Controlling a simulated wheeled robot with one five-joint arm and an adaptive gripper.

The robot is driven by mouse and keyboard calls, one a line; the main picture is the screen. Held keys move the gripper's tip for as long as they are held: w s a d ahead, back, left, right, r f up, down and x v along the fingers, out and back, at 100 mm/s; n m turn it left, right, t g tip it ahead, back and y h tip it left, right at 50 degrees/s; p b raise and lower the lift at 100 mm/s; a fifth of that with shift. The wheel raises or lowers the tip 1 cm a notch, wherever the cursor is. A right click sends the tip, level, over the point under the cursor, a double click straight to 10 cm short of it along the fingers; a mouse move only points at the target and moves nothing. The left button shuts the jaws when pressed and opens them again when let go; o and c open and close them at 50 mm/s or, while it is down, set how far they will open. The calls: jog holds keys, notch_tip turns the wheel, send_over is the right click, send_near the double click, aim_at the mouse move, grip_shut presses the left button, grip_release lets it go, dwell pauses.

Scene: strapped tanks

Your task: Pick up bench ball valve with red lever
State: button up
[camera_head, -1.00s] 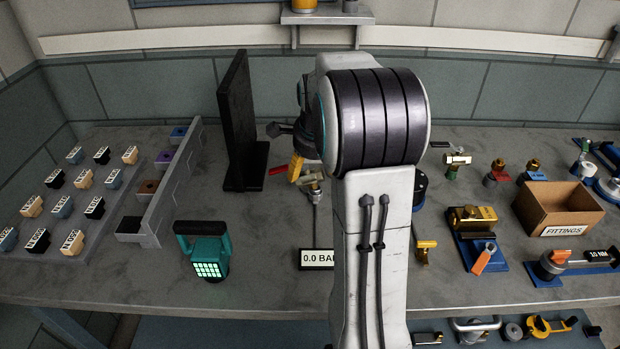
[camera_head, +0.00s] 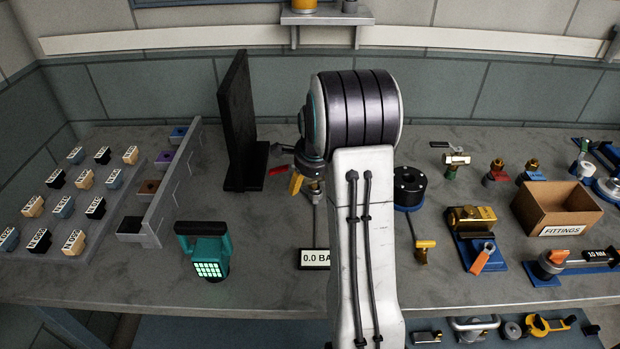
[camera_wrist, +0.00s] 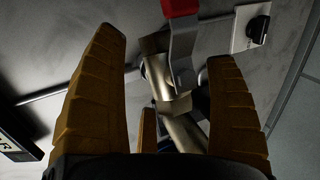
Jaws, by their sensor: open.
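The bench ball valve has a dull metal body (camera_wrist: 160,76) and a grey lever with a red grip (camera_wrist: 180,8). In the head view the red lever (camera_head: 279,171) shows left of my gripper (camera_head: 297,184), near the black upright panel. My arm and wrist hide part of the valve body there.
A black upright panel (camera_head: 238,120) stands close to the left of the valve. A 0.0 BAR display (camera_head: 315,258) is in front. A teal meter (camera_head: 204,250) stands front left. A black round fixture (camera_head: 408,188) is right of my arm. A fittings box (camera_head: 556,208) sits farther right.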

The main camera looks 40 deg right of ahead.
jog(key=c, duration=1.4)
jog(key=shift+o, duration=0.2)
jog(key=shift+w+r, duration=0.1)
jog(key=shift+r, duration=0.5)
notch_tip(320, 180, up, 9)
jog(key=shift+f, duration=0.1)
